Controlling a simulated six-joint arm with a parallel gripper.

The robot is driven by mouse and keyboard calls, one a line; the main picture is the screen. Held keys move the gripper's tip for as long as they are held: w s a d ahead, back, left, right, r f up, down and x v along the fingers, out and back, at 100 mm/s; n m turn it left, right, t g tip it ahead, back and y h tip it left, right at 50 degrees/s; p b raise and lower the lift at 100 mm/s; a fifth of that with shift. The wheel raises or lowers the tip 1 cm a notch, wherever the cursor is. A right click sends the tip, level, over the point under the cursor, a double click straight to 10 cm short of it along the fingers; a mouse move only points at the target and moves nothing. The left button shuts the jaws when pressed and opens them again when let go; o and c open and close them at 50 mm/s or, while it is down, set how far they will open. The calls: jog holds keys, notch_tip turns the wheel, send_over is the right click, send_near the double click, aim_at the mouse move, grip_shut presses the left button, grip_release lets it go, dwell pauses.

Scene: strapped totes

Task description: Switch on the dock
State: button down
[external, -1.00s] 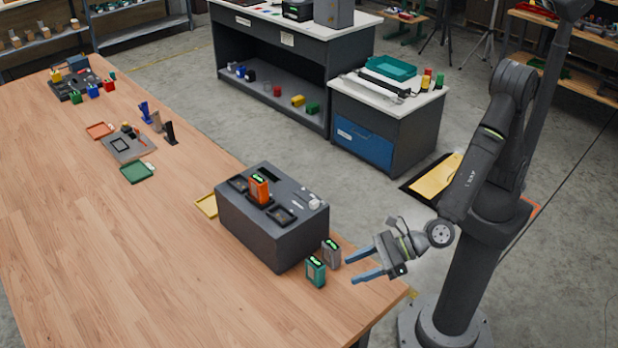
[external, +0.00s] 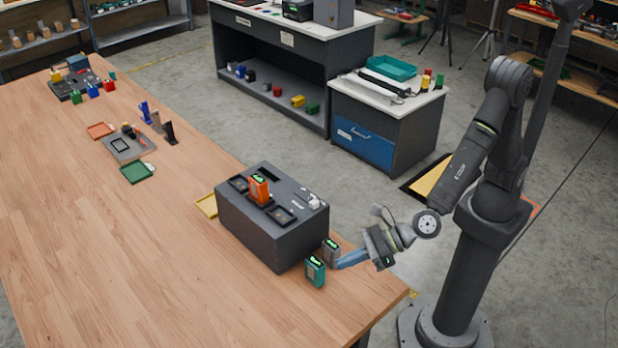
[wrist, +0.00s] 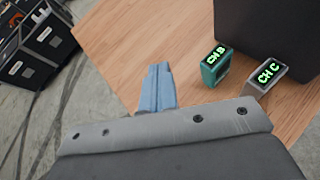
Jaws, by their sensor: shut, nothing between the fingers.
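The dock (external: 268,231) is a dark grey box near the front end of the wooden table. An orange block (external: 259,191) stands in one of the slots on its top. Small light parts (external: 312,200) sit at the right of its top; I cannot tell which is a switch. A teal block (external: 315,270) and a grey block (external: 331,251) stand on the table by the dock; in the wrist view the teal one (wrist: 214,68) reads "CH B" and the grey one (wrist: 266,77) "CH C". My gripper (external: 340,264) is shut and empty, beside these blocks and right of the dock; its blue fingers (wrist: 160,88) show together.
The table (external: 110,250) is clear at front left. A yellow tray (external: 206,206) lies behind the dock's left side. Further back are a green tray (external: 137,172), a grey fixture (external: 128,145) and an orange tray (external: 100,130). The table's right edge runs below my gripper.

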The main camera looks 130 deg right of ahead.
jog(key=s+d+r+m, duration=0.1)
jog(key=d+r+m, duration=0.1)
jog(key=d, duration=0.5)
jog(key=d+r+m, duration=0.3)
jog(key=d, duration=0.4)
jog(key=s+d+r+m, duration=0.1)
jog(key=d+r+m, duration=0.1)
jog(key=d, duration=0.6)
jog(key=shift+s+d+r+m+g, duration=0.1)
jog(key=shift+s+r+m+g, duration=0.2)
jog(key=shift+s, duration=0.05)
jog(key=s+d+r+m+h, duration=0.15)
jog(key=s+d+r, duration=0.25)
jog(key=s+d, duration=0.65)
jog(key=s+d+r+m+h, duration=0.1)
jog(key=s+d+r+m, duration=0.25)
jog(key=s+d, duration=0.7)
jog(key=s+f+n+t+y, duration=0.1)
jog(key=s+f+t+y, duration=0.1)
jog(key=f, duration=0.5)
jog(key=s+a+f+n+t+y, duration=0.1)
jog(key=s+f+t+y, duration=0.1)
jog(key=f+y, duration=0.2)
jog(key=s+a+f+t+y, duration=0.1)
jog(key=s+f+t+y, duration=0.1)
jog(key=f, duration=0.8)
jog(key=shift+s+f+n+y, duration=0.2)
jog(key=shift+s+n+y, duration=0.2)
jog(key=shift+y, duration=0.35)
jog(key=shift+w, duration=0.1)
